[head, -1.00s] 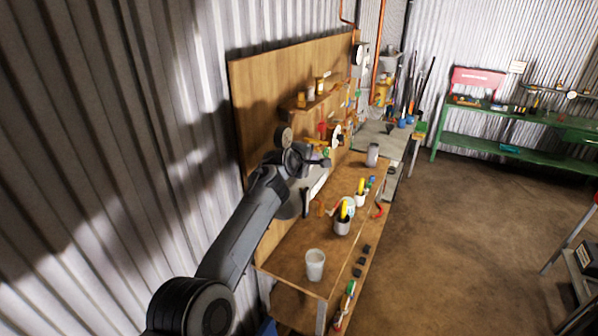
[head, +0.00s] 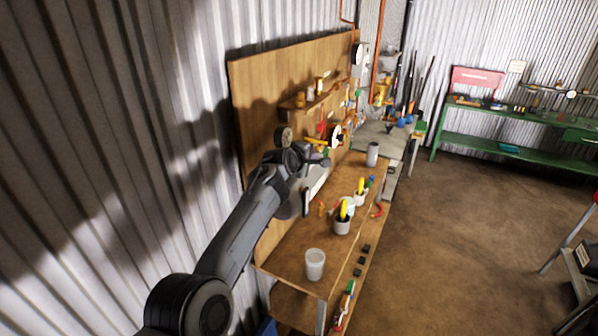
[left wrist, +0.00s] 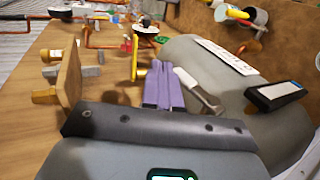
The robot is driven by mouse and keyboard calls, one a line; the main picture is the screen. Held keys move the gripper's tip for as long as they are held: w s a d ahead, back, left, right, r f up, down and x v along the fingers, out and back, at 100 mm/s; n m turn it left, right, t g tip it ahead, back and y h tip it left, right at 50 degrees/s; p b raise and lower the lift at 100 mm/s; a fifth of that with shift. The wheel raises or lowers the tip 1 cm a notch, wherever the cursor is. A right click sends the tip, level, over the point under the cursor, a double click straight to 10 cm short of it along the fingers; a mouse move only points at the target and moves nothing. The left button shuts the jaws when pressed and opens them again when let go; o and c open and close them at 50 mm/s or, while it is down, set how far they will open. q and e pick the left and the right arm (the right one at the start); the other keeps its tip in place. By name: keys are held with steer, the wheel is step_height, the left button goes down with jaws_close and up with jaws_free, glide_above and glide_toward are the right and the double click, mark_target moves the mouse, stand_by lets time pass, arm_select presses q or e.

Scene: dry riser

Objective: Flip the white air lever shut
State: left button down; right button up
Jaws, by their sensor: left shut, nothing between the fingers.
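A whitish lever-like bar (left wrist: 198,90) shows in the left wrist view, lying slanted against a grey rounded tank (left wrist: 190,52). It looks like the white air lever, but its exact position is hard to read. My left gripper (left wrist: 163,88), with purple fingers, is shut and empty just left of the bar. I cannot tell whether they touch. In the head view my left gripper (head: 322,163) is small and dark in front of the wooden backboard (head: 262,95), and the lever cannot be made out there. My right gripper is not in view.
A wooden bench (head: 290,248) below my arm holds a white cup (head: 315,264), a tool pot (head: 342,225) and a grey canister (head: 372,154). In the wrist view, a wooden shelf end (left wrist: 70,80), yellow pipe (left wrist: 134,60) and black-and-white label (left wrist: 275,95) are close by.

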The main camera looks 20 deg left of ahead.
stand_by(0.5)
arm_select(q)
steer(key=shift+r+p, duration=0.5)
steer(key=shift+r, duration=0.05)
steer(key=r, duration=0.3)
steer(key=shift+s+r+p, duration=0.25)
steer(key=shift+p, duration=0.05)
step_height(320, 180, up, 9)
steer(key=s+b, duration=0.1)
steer(key=b, duration=0.2)
steer(key=shift+s+a+r, duration=0.15)
steer(key=shift+s+a, duration=0.05)
